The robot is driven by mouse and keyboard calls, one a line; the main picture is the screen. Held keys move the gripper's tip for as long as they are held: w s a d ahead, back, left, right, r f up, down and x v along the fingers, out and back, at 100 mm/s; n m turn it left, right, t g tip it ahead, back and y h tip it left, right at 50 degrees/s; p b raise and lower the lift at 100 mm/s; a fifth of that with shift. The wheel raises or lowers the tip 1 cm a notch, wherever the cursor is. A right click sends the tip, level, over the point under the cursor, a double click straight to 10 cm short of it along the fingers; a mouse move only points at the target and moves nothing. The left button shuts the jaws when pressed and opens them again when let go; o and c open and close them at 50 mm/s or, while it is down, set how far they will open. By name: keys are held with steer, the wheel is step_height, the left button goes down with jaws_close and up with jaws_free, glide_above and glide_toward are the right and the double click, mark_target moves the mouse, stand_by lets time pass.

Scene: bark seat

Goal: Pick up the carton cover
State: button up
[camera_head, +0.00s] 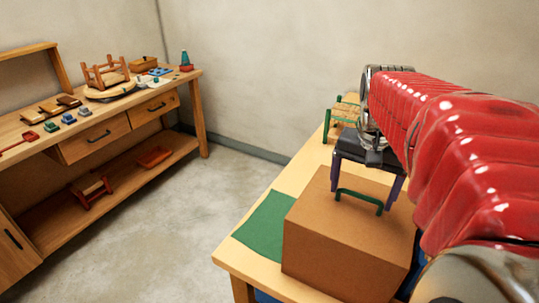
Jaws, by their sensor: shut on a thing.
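The carton cover (335,245) is a plain brown box with a green handle (343,191) on its top. It stands upright near the front of the right table, partly over a green mat (262,225). My gripper (374,157) is above and behind the cover, apart from its green handle. It appears shut on the dark seat of a small stool with purple legs (352,149). The stool's lower legs are hidden behind the cover, so I cannot tell whether they touch the table. My red-sleeved arm hides the table's right side.
A small green-framed stool with a woven seat (345,111) stands farther back on the right table (290,190). Clear grey floor lies between the two.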

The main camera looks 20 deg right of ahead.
steer(key=c, duration=0.7)
step_height(320, 180, up, 28)
stand_by(0.7)
stand_by(0.5)
